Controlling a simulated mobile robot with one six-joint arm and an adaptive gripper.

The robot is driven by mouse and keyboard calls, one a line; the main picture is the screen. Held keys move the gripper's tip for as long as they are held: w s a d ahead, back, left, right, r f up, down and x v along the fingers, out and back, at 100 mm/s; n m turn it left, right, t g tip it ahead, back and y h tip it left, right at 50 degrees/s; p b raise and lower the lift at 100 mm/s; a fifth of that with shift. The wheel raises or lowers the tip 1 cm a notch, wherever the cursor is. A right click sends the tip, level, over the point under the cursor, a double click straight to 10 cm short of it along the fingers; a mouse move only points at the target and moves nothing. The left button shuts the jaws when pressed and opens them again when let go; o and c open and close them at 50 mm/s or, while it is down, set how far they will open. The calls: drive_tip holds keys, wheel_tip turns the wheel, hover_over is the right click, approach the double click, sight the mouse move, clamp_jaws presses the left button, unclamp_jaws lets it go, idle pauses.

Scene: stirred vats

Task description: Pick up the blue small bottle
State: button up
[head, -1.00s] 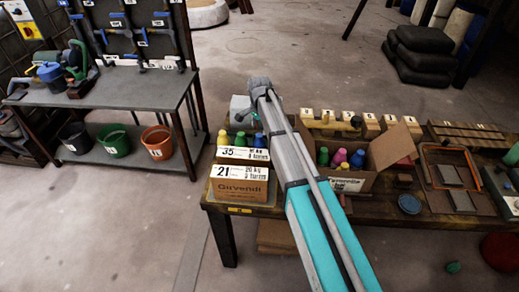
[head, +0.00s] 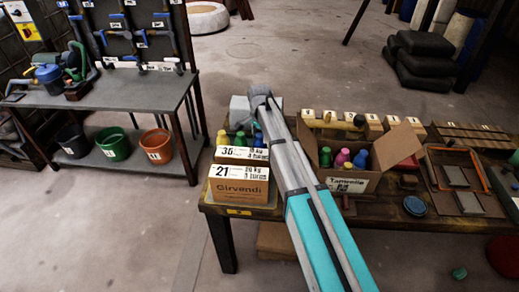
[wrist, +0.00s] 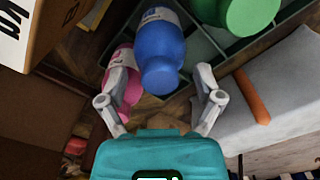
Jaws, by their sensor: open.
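A blue bottle (wrist: 161,55) with a pale label lies in the upper middle of the wrist view, its rounded end toward me. My gripper (wrist: 162,76) is open, with one finger on either side of that end; I cannot tell whether they touch it. A pink bottle (wrist: 124,75) is beside the left finger, and a green bottle (wrist: 248,14) is at the top right. In the head view, a blue bottle (head: 259,140) stands behind the carton labelled 35, and another blue bottle (head: 360,159) is in the open box. My arm hides the gripper's fingers there.
Cartons labelled 35 (head: 240,154) and 21 (head: 238,184) stand at the table's left end. The open cardboard box (head: 343,183) has raised flaps. Numbered blocks (head: 340,117) line the back edge. A grey block (wrist: 275,100) is right of my gripper.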

clamp_jaws()
idle(0.5)
drive_tip(key=shift+r, duration=0.15)
wheel_tip(320, 180, up, 10)
drive_tip(key=p, duration=1)
idle(0.8)
